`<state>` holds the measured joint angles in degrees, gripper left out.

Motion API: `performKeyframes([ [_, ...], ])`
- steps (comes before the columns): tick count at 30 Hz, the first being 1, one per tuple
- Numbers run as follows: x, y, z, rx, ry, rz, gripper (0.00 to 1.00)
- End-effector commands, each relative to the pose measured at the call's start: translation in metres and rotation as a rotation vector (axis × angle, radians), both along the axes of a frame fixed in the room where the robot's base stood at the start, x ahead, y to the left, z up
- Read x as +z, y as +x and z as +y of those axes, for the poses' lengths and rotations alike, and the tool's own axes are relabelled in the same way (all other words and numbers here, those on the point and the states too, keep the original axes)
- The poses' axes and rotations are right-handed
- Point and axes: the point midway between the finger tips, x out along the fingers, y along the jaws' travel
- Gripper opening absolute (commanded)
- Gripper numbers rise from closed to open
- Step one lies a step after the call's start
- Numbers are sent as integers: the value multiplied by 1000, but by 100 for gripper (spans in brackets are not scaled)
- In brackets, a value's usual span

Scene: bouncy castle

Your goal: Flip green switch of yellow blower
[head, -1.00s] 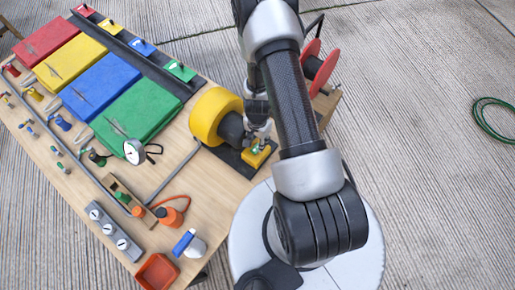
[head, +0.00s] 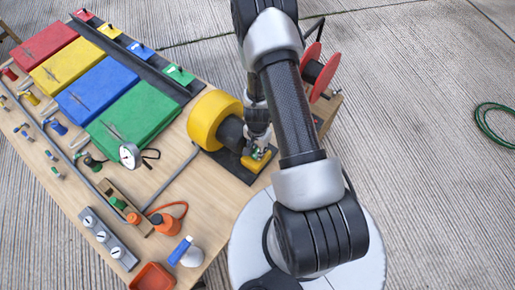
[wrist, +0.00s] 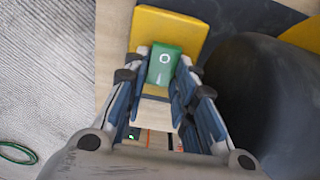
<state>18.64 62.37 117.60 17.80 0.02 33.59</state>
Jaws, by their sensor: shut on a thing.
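The yellow blower (head: 212,116) stands on a dark base at the right end of the table. Its yellow switch box (head: 250,163) sits at the front of that base, and it also shows in the wrist view (wrist: 190,30). The green switch (wrist: 165,66) bears a white ring mark and stands up from the box. My gripper (wrist: 162,72) is shut on the green switch, with a finger at each side of it. In the head view my gripper (head: 259,152) is over the switch box, and my arm hides part of it.
Red, yellow, blue and green slabs lie on the table (head: 215,215) to the left. A round gauge (head: 129,156), an orange bottle (head: 163,224) and a red tray (head: 154,276) are nearer the front. A red reel (head: 320,70) stands behind my arm. A green hose (head: 492,128) lies on the floor.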

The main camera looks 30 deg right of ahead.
Motion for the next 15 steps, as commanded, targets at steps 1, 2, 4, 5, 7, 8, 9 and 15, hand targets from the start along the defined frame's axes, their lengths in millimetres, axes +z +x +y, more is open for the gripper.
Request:
performKeyframes([
  [1,0,0,0,0,0,0,4],
  [2,0,0,0,0,0,0,2],
  [4,0,0,0,0,0,0,1],
  [5,0,0,0,0,0,0,1],
  [7,1,0,1,0,-3,-1,1],
  [8,2,0,1,0,-5,-2,1],
  [9,3,1,1,-1,-8,-3,1],
  [15,6,4,3,-1,-38,-17,1],
])
